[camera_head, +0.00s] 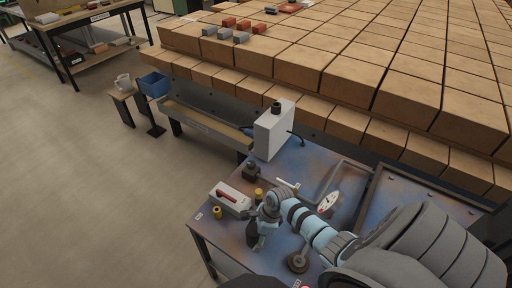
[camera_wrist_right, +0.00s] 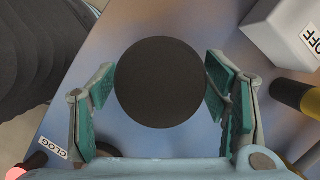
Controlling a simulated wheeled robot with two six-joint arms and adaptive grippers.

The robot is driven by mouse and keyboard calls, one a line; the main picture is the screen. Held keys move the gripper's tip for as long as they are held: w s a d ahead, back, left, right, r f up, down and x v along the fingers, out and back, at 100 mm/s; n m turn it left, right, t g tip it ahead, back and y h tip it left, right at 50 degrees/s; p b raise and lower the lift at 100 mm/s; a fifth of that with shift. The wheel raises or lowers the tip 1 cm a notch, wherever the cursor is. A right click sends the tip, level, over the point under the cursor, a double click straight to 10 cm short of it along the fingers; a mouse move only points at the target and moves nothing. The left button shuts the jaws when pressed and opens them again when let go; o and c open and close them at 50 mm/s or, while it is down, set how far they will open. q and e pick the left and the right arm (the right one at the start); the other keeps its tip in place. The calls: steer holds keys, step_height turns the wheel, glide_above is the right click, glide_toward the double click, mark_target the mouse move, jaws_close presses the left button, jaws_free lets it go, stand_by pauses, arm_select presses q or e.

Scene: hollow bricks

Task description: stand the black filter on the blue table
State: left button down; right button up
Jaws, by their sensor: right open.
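The black filter shows in the right wrist view as a round black disc (camera_wrist_right: 160,82), its flat end facing the camera. My right gripper (camera_wrist_right: 160,88) is open, with one finger on each side of the filter and only narrow gaps at its edges. In the head view my right gripper (camera_head: 257,230) is low over the near left part of the blue table (camera_head: 292,168). There the arm and gripper largely hide the filter. I cannot tell whether the filter's underside touches the table. My left gripper is not in view.
On the table are a tall white box (camera_head: 268,137), a white device with a red handle (camera_head: 230,199), small yellow cylinders (camera_head: 217,212), a dark block (camera_head: 251,171) and a round gauge (camera_head: 328,202). Stacked bricks (camera_head: 345,75) fill the back. Open floor (camera_head: 90,190) lies left.

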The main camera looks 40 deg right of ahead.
steer(key=p+v, duration=0.5)
steer(key=v, duration=0.7)
steer(key=shift+f, duration=0.1)
